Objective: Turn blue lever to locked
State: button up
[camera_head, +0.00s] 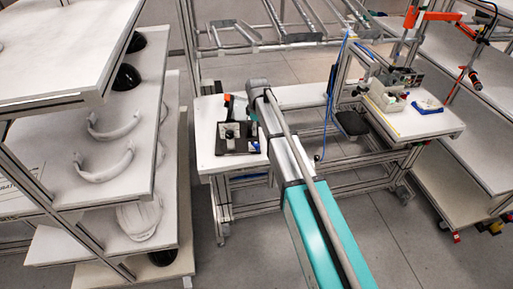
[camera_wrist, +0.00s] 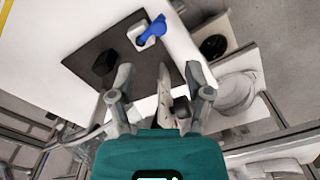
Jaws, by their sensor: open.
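The blue lever (camera_wrist: 153,31) sits on a small white block (camera_wrist: 139,38) near the top edge of a dark plate (camera_wrist: 85,68) in the wrist view. Its handle points up and to the right. My gripper (camera_wrist: 159,74) is open, with its two fingers apart below the lever in the picture. The lever is clear of both fingers.
A black block (camera_wrist: 104,62) stands on the plate, left of my gripper. Grey and white parts show between and behind the fingers. Shelves with helmet shells (camera_head: 140,215) stand at left in the head view. A second bench (camera_head: 440,122) with a blue tray (camera_head: 428,105) stands at right.

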aim_at(257, 144)
jog(key=shift+f+b, duration=4.25)
jog(key=shift+f, duration=0.3)
